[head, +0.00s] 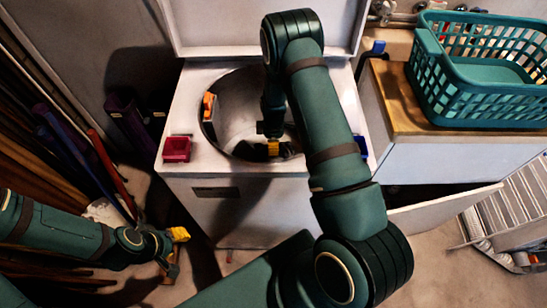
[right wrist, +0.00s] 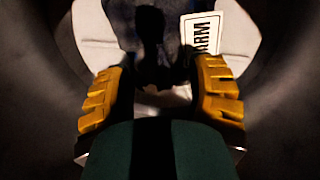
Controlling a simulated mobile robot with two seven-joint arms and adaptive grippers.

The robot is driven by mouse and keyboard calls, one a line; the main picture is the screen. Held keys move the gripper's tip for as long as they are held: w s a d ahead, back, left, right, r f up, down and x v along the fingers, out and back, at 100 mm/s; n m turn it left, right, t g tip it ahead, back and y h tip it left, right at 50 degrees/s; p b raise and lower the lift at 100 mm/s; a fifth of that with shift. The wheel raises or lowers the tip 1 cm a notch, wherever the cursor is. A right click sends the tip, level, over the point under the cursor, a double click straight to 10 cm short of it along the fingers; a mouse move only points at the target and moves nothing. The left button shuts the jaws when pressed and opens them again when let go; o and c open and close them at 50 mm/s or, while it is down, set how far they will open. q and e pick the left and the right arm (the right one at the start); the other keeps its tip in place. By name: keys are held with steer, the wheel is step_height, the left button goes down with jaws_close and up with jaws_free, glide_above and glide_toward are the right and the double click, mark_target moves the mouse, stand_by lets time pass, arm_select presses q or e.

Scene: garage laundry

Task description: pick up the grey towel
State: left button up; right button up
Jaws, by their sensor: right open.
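My right arm reaches down into the round drum (head: 236,88) of a white top-loading washer. My right gripper (head: 272,148) is inside the drum. In the right wrist view it (right wrist: 160,92) is open, with a yellow finger on either side and nothing seen between the fingertips. A pale surface (right wrist: 97,22) lies beyond the fingers, partly in dark shadow. I cannot tell whether it is the grey towel or the drum. No towel is clearly seen in the head view, where my arm hides part of the drum. My left gripper (head: 174,252) is low at the left, open and empty.
A red box (head: 177,149) sits on the washer's front left corner. A teal basket (head: 480,110) stands on a wooden top (head: 393,95) at the right. Poles lean at the left. A white card (right wrist: 201,32) reading "WARM" shows beyond the right fingers.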

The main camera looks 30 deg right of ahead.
step_height(320, 180, down, 2)
steer(key=shift+f, duration=0.2)
steer(key=shift+c, duration=0.4)
steer(key=shift+r, duration=0.1)
jaws_close()
